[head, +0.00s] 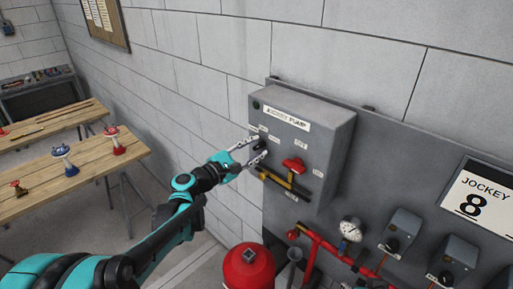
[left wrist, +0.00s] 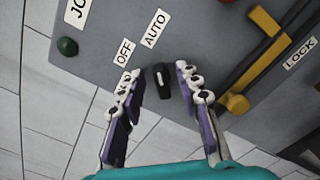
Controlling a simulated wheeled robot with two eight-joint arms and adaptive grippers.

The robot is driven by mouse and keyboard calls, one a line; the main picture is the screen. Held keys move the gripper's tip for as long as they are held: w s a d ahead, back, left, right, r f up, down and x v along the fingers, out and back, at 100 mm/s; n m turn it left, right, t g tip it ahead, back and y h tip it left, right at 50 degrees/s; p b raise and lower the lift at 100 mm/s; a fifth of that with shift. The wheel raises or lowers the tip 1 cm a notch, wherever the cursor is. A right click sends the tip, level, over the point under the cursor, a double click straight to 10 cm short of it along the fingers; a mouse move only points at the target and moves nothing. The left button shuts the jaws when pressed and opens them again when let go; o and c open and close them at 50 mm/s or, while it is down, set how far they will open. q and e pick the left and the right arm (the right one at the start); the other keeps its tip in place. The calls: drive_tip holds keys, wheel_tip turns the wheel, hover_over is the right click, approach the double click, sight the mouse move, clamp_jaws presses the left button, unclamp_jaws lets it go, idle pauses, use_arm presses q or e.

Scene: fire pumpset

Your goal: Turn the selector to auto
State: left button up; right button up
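The jockey pump panel (head: 319,140) is a grey box on the wall board. Its selector (left wrist: 162,80) is a small black knob with a pale mark, below the OFF label (left wrist: 124,52) and the AUTO label (left wrist: 155,28) in the left wrist view. The knob's long side runs roughly up and down in that view; I cannot tell which setting it is on. My left gripper (left wrist: 158,84) is open, its fingers on either side of the selector with visible gaps. In the head view the left gripper (head: 260,146) is at the panel's left side. My right gripper is not in view.
A yellow handle (left wrist: 237,101) is close to the right finger, by the LOCK label (left wrist: 300,53). A green lamp (left wrist: 67,46) and a red knob (head: 294,165) are on the panel. A red tank (head: 249,268) stands below. Wooden workbenches (head: 95,158) are at left.

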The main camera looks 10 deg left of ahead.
use_arm(q)
drive_tip(key=v, duration=1.1)
drive_tip(key=shift+f, duration=0.1)
